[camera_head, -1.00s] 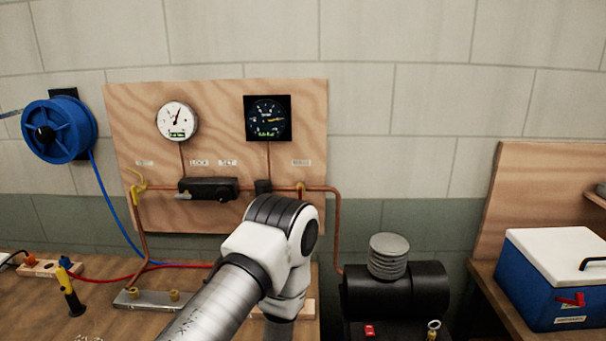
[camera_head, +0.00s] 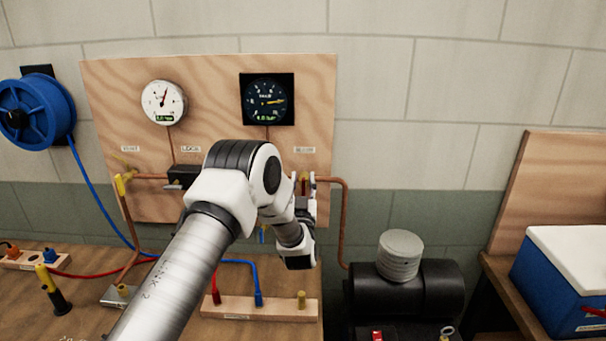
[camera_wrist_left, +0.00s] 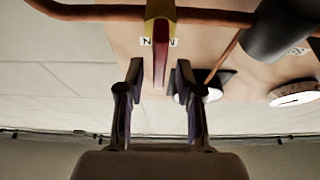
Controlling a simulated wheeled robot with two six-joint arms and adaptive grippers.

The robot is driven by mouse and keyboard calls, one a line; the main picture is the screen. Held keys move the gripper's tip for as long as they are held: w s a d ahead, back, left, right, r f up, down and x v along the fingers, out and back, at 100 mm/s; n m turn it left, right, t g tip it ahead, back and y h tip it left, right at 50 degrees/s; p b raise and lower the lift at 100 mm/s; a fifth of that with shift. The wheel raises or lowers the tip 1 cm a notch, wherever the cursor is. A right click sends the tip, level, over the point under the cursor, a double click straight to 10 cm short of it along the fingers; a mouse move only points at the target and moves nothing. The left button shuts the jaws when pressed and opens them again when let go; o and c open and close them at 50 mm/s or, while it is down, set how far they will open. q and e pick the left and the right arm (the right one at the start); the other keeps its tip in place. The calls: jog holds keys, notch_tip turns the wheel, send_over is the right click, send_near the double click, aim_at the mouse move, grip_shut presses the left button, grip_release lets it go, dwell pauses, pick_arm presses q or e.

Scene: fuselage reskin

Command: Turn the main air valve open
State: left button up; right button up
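The main air valve sits on the copper pipe at the right of the wooden panel, below a small label. In the left wrist view the yellow-and-red handle (camera_wrist_left: 160,48) lies along the gap between the fingertips of my open left gripper (camera_wrist_left: 159,75). There is a visible gap on each side, so the fingers are not closed on it. My right gripper is in neither view.
The panel (camera_head: 215,75) carries a white gauge (camera_head: 164,102) and a dark gauge (camera_head: 267,100). Another yellow valve (camera_head: 122,183) is at the left. A black compressor tank (camera_head: 410,288) stands at the right. Hoses and a wooden block (camera_head: 275,309) are on the bench.

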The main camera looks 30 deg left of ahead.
pick_arm(q)
jog(key=shift+w+a+f, duration=0.1)
jog(key=shift+w+a, duration=0.1)
jog(key=shift+w, duration=0.3)
jog(key=shift+s+d, duration=0.1)
jog(key=shift+s, duration=0.05)
jog(key=shift+s+d+r, duration=0.1)
jog(key=shift+s+r, duration=0.15)
jog(key=shift+r, duration=0.1)
grip_shut()
